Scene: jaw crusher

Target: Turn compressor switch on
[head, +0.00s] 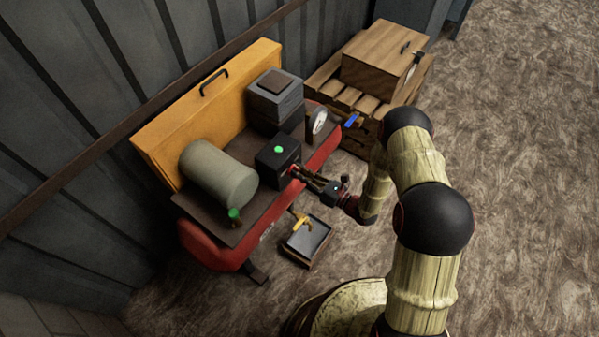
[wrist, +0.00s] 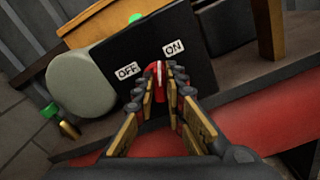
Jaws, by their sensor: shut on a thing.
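The compressor has a red tank (head: 213,247) with a dark top plate. On it stands a black switch box (head: 278,160) with a green light on top. In the wrist view the face of the black box (wrist: 150,55) carries an OFF label (wrist: 127,71) at left and an ON label (wrist: 174,47) at right. A red switch lever (wrist: 158,72) stands between the labels, with its tip close to the ON label. My gripper (head: 299,174) reaches the box's front from the right. Its fingers (wrist: 160,85) are shut on the red lever and partly hide it.
A grey cylinder (head: 218,173) and a grey block-shaped unit (head: 274,97) flank the box. A gauge (head: 317,122) is to its right. A wooden crate (head: 382,60) sits on a pallet behind. A shallow tray (head: 306,242) lies on the floor in front. Open floor lies right.

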